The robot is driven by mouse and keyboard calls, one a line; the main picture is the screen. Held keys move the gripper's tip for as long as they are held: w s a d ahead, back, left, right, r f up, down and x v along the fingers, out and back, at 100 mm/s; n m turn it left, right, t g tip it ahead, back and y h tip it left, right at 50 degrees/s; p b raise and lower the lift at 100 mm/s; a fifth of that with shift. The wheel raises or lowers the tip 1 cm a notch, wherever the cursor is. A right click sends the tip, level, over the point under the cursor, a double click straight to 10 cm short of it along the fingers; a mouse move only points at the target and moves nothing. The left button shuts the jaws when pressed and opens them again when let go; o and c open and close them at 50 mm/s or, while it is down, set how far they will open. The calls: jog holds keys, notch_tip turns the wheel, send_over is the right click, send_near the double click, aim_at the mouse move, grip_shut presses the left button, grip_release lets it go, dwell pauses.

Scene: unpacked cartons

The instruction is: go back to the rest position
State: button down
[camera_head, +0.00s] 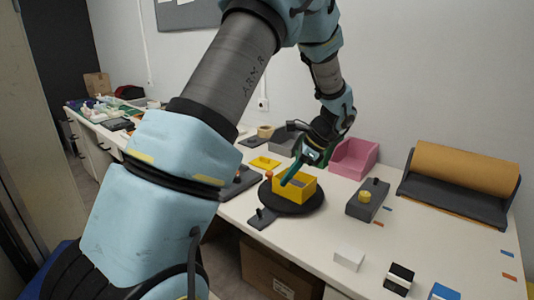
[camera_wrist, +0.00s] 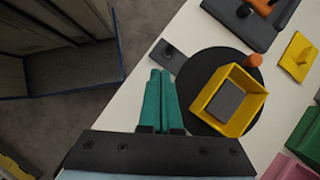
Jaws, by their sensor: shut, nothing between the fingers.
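My gripper (camera_head: 290,178) hangs over the long white table, above the near side of a yellow open box. Its teal fingers (camera_wrist: 158,100) are together in the wrist view, with nothing between them. The yellow box (camera_head: 307,190) sits on a round black plate (camera_head: 284,205). In the wrist view the yellow box (camera_wrist: 257,97) lies to the right of the fingers, with a grey block (camera_wrist: 225,103) inside it. My arm crosses the head view and hides part of the table.
An orange knob (camera_wrist: 253,60) stands beside the box. A pink bin (camera_head: 354,157), a grey block with a yellow knob (camera_head: 365,197) and a brown roll holder (camera_head: 460,172) stand to the right. White (camera_head: 349,257) and black (camera_head: 399,278) blocks lie near the front edge. A cardboard carton (camera_head: 270,272) is below.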

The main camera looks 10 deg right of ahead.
jog(key=s+a+r+n+h, duration=0.2)
jog(key=s+a+n, duration=0.4)
jog(key=a+n, duration=0.3)
jog(key=s+a+r+n+h, duration=0.2)
jog(key=s+a+n+h, duration=0.2)
jog(key=s+a+n, duration=0.3)
jog(key=a+n, duration=0.3)
jog(key=a, duration=0.1)
jog(key=shift+s+a+n, duration=0.2)
jog(key=shift+s+n, duration=0.05)
jog(key=shift+n, duration=0.05)
